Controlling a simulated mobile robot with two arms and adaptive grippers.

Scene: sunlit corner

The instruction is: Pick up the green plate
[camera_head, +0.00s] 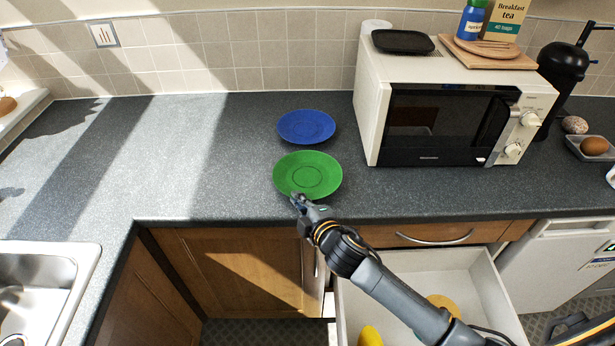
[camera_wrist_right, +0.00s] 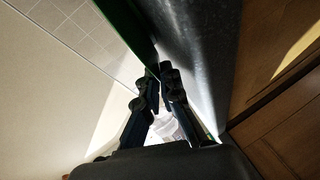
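The green plate (camera_head: 308,172) is on the dark grey counter near its front edge, in front of the blue plate (camera_head: 306,126). My right gripper (camera_head: 298,201) is at the plate's near rim in the head view. In the right wrist view, the plate shows edge-on as a green strip (camera_wrist_right: 131,30) running down to the fingertips (camera_wrist_right: 159,73). The fingertips are close together, with the rim between them. Whether the plate is clear of the counter is hard to tell. My left gripper is not in view.
A white microwave (camera_head: 445,110) stands to the right of the plates. An open drawer (camera_head: 492,290) with yellow items lies below, under my right arm. A sink (camera_head: 50,283) is at the lower left. The counter left of the plates is clear.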

